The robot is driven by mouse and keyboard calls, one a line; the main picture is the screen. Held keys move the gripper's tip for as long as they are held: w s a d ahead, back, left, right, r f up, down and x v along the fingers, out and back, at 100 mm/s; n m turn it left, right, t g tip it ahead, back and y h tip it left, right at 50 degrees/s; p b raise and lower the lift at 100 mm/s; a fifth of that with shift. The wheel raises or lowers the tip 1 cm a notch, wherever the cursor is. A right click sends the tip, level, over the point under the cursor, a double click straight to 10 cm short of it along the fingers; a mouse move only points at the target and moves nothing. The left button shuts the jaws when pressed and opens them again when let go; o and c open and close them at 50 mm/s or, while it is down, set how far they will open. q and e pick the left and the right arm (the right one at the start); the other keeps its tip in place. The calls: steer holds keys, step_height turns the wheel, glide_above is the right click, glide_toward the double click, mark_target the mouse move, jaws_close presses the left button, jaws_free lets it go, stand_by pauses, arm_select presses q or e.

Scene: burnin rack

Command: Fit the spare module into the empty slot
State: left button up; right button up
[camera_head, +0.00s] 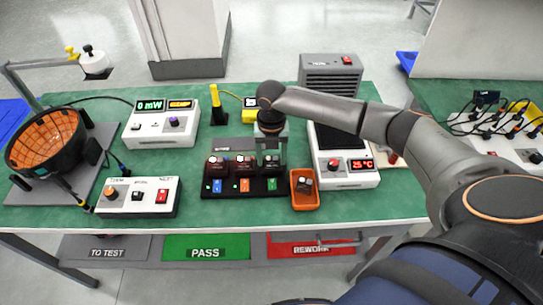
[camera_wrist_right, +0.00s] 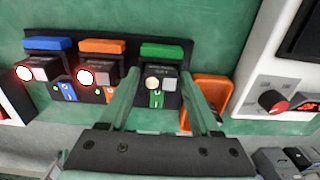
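The dark rack (camera_head: 216,190) stands on the green table with blue, orange and green marked slots. Dark modules are in the blue-marked (camera_wrist_right: 40,68) and orange-marked (camera_wrist_right: 98,75) slots, with glowing lamps. A dark module with an unlit pale lamp (camera_wrist_right: 162,82) is at the green-marked slot; I cannot tell how deep it sits. My right gripper (camera_head: 270,163) points down there, its fingers (camera_wrist_right: 160,95) on both sides of this module. Contact is unclear. An orange tray (camera_head: 305,204) right of the rack holds a dark object (camera_head: 304,184), possibly a module. My left gripper is not in view.
A white temperature unit (camera_head: 347,180) stands close right of the tray. A white switch box (camera_head: 138,196) and a power meter (camera_head: 160,127) stand left of the rack. An orange-lined bowl (camera_head: 45,141) is at far left. Labelled bins (camera_head: 206,247) lie below the table's front edge.

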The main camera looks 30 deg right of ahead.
mark_target(272, 158)
steer(key=shift+o, duration=0.9)
step_height(272, 158, up, 12)
steer(key=shift+r, duration=0.2)
